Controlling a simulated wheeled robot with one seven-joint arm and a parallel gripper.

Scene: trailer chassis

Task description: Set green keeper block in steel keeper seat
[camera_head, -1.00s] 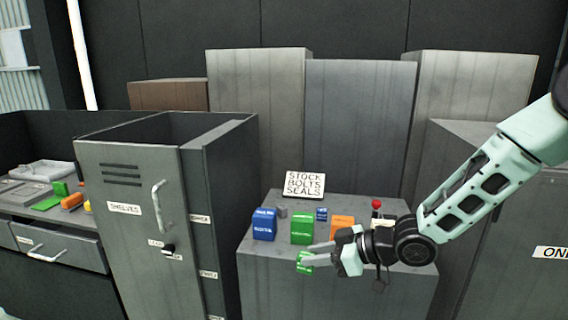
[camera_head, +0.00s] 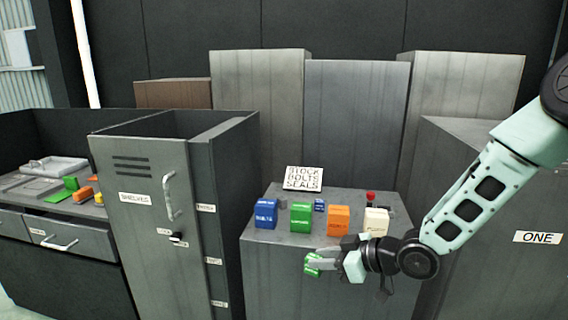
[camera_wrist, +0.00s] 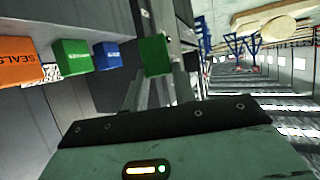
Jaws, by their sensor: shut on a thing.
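My gripper (camera_head: 322,262) is shut on a small green block (camera_head: 312,268) and holds it in front of the stock cabinet, lower than its top. The held green block (camera_wrist: 155,56) also shows at the fingertips in the wrist view. Another, larger green block (camera_head: 301,218) with a label stands on the cabinet top. I cannot pick out the steel keeper seat for certain; grey steel parts (camera_head: 52,168) lie on the bench at the far left.
On the cabinet (camera_head: 265,265) stand blue (camera_head: 264,213), orange (camera_head: 339,220) and cream (camera_head: 376,222) blocks and a stock sign (camera_head: 303,178). A tall grey locker (camera_head: 140,225) stands between cabinet and bench. Green and orange pieces lie on the bench (camera_head: 62,212).

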